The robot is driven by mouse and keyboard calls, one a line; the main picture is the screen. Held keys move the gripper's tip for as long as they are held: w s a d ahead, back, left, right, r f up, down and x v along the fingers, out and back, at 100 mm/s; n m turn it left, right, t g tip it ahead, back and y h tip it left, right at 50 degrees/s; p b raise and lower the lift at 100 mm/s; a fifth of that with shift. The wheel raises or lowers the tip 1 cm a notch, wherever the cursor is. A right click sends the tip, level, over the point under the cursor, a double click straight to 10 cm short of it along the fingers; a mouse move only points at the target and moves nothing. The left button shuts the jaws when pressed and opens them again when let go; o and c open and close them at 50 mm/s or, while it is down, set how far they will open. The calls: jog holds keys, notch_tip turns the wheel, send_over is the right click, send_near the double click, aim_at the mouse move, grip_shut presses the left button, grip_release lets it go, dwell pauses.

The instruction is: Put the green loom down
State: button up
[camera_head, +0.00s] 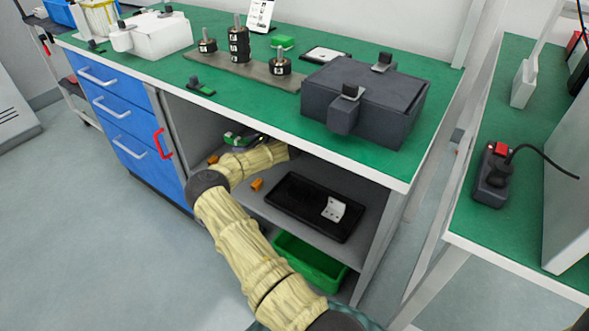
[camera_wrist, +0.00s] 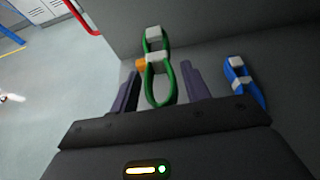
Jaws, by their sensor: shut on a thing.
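The green loom (camera_wrist: 156,57) is a narrow green loop with pale grey blocks across it, in the wrist view. It sits between the two dark fingers of my gripper (camera_wrist: 160,78), which is shut on it. Its far end reaches out past the fingertips. I cannot tell whether it touches the grey surface beyond. In the head view, a small green piece (camera_head: 236,138) shows under the bench top beside my bent arm; it looks like this loom. My gripper is mostly hidden there by my arm and the bench edge.
A blue loom (camera_wrist: 243,82) lies to the right of the fingers. The shelf (camera_head: 357,245) holds a black tray (camera_head: 290,203) and another orange piece (camera_head: 257,184). A red handle (camera_head: 162,144) projects at the drawers.

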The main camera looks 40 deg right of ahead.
jog(key=shift+w, duration=0.1)
jog(key=shift+r, duration=0.1)
jog(key=shift+f, duration=0.35)
notch_tip(320, 180, down, 4)
jog(key=shift+b, duration=0.9)
jog(key=shift+f, duration=0.25)
jog(key=shift+a, duration=0.2)
jog(key=shift+d+r, duration=0.1)
